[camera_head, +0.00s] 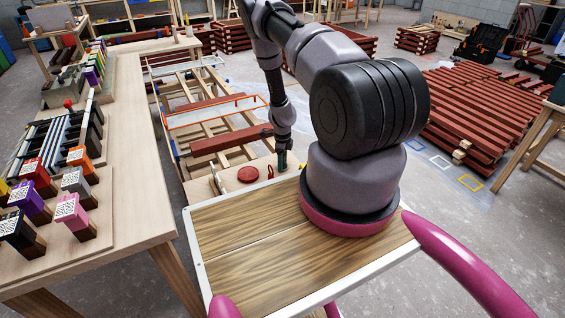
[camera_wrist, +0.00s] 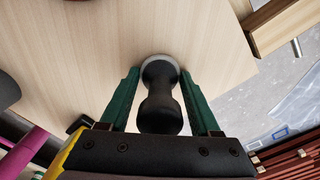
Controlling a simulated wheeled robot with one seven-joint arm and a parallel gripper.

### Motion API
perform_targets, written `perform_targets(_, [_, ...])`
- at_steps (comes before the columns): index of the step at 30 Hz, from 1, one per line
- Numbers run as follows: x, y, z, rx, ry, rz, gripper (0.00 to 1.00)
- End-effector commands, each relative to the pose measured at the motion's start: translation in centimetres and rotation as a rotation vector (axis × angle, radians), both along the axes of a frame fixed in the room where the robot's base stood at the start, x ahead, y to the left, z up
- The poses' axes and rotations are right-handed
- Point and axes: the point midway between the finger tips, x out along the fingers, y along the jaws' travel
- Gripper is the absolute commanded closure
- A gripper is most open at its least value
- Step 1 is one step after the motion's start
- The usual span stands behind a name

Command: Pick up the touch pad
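The likely touch pad (camera_wrist: 160,98) has a black, waisted handle and a pale round base. In the wrist view it stands on the light wooden surface (camera_wrist: 85,45), between the two green fingers of my gripper (camera_wrist: 160,74). The fingers are open, one on each side of the handle, with gaps beside its narrow waist. Whether the tips touch the pale base I cannot tell. In the head view my gripper (camera_head: 282,161) is low over the far end of the small wooden table, and I cannot make out the pad apart from it.
A red round thing (camera_head: 248,174) lies left of my gripper, with a pale oval object (camera_head: 219,184) beyond it. A frame with red battens (camera_head: 225,140) stands behind. A long bench (camera_head: 135,190) with several colored blocks is at left. Stacked red battens (camera_head: 470,110) fill the right.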

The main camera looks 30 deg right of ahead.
Motion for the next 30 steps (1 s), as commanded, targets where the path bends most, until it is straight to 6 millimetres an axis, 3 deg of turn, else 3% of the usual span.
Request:
perform_targets(10, [0.1, 0.0, 0.6, 0.000, -0.001, 0.001, 0.93])
perform_targets(21, [0.1, 0.1, 7.5, -0.001, -0.004, 0.002, 0.93])
perform_targets(30, [0.0, 0.0, 10.1, 0.000, 0.000, 0.001, 0.93])
